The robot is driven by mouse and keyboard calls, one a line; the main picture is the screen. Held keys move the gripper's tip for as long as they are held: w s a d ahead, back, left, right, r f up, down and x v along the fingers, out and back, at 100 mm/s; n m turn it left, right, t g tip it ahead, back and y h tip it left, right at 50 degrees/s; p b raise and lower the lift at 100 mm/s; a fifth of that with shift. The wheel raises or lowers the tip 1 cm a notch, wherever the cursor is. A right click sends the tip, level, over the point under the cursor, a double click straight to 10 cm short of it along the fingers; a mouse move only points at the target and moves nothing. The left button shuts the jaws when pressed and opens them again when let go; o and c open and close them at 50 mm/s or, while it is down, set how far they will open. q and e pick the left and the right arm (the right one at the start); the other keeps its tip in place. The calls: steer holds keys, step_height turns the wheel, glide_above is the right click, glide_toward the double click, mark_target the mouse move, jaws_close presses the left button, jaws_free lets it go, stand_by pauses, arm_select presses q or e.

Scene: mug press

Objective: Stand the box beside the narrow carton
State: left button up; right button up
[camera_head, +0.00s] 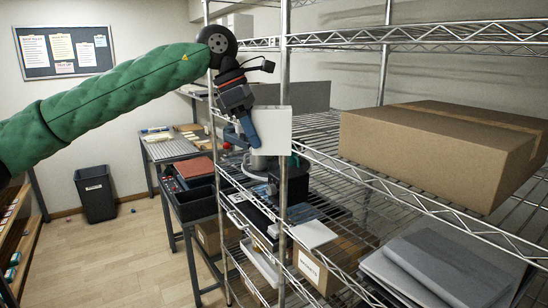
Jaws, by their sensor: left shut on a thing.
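My left gripper (246,132) comes in from the upper left and points down. It is shut on a white box (273,131), gripping its left side. The box is upright, slightly tilted, in front of the wire rack near a metal post. A large brown carton (440,146) lies on the rack shelf at the right, apart from the box. A smaller brown carton (318,268) with a label stands on a lower shelf. I cannot tell which carton is the narrow one. My right gripper is out of view.
Wire shelves (400,205) and a metal post (284,180) stand close to the held box. A grey panel-like thing (312,96) is behind it. Grey flat items (450,265) lie on the lower right shelf. A black bin (96,194) stands on the open floor at left.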

arm_select(q)
steer(key=m, duration=0.2)
steer(key=m+g, duration=0.1)
steer(key=m, duration=0.1)
steer(key=shift+w+f+g, duration=0.1)
steer(key=shift+g, duration=0.2)
steer(key=m, duration=0.1)
steer(key=m+g, duration=0.1)
steer(key=shift+w+a+f+m+y, duration=0.1)
steer(key=shift+f+m+y, duration=0.2)
steer(key=shift+m, duration=0.1)
steer(key=a+f+m+g+y, duration=0.1)
steer(key=a+f+m, duration=0.25)
steer(key=f, duration=0.45)
steer(key=a+f+m+y, duration=0.2)
steer(key=f+m, duration=0.2)
steer(key=f, duration=0.4)
steer(key=a+f+m+g+y, duration=0.1)
steer(key=a+f+m, duration=0.25)
steer(key=f, duration=0.45)
steer(key=a+x, duration=0.3)
steer(key=x, duration=1)
steer(key=w+a+x, duration=0.1)
steer(key=a+x, duration=0.2)
steer(key=x, duration=1.1)
steer(key=shift+s+a+f, duration=0.15)
steer(key=shift+f, duration=0.3)
